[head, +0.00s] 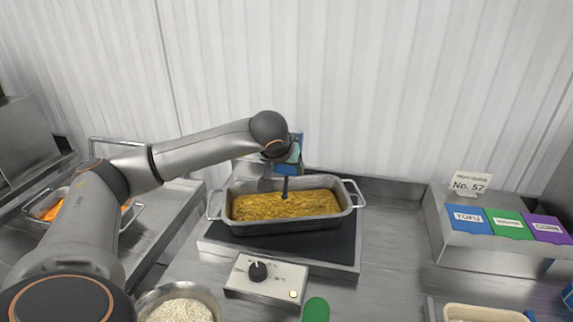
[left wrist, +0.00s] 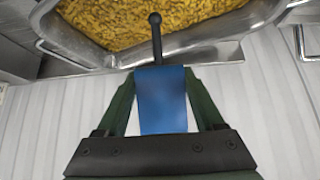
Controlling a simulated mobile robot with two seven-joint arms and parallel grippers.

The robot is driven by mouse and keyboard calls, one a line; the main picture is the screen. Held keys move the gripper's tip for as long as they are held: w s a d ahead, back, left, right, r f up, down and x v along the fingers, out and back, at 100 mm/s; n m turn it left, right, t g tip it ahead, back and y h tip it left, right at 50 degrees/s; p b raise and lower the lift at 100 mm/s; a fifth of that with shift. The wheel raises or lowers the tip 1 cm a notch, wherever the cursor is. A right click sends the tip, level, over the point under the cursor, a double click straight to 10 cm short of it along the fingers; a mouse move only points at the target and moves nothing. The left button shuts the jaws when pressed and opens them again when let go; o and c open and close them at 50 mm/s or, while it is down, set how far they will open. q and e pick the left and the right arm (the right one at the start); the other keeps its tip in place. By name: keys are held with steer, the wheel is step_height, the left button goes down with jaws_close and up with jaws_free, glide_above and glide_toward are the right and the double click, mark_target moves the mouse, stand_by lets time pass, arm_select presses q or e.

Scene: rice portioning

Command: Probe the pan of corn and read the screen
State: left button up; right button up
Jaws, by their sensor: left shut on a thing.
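The pan of corn (head: 233,220) is a metal pan with wire handles, filled with yellow corn (head: 310,205), on a dark plate in the head view. It also shows at the top of the left wrist view (left wrist: 75,41). My left gripper (head: 282,165) is above the pan and shut on a blue probe (left wrist: 162,100). The probe's dark stem (head: 285,187) points down and its tip meets or hangs just over the corn; I cannot tell how deep it goes. The probe's screen is not readable in either view. My right gripper is not in view.
A control box with a black knob (head: 257,271) stands in front of the dark plate (head: 335,245). A bowl of white grain (head: 180,309) is at the front. Blue, green and purple labelled cards (head: 508,225) and a "No. 57" sign (head: 470,185) are at the right.

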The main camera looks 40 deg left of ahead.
mark_target(285, 186)
arm_select(q)
steer(key=shift+f+b, duration=1.8)
steer(key=shift+f, duration=0.7)
steer(key=shift+f+b, duration=0.45)
steer(key=shift+f, duration=0.1)
stand_by(4.9)
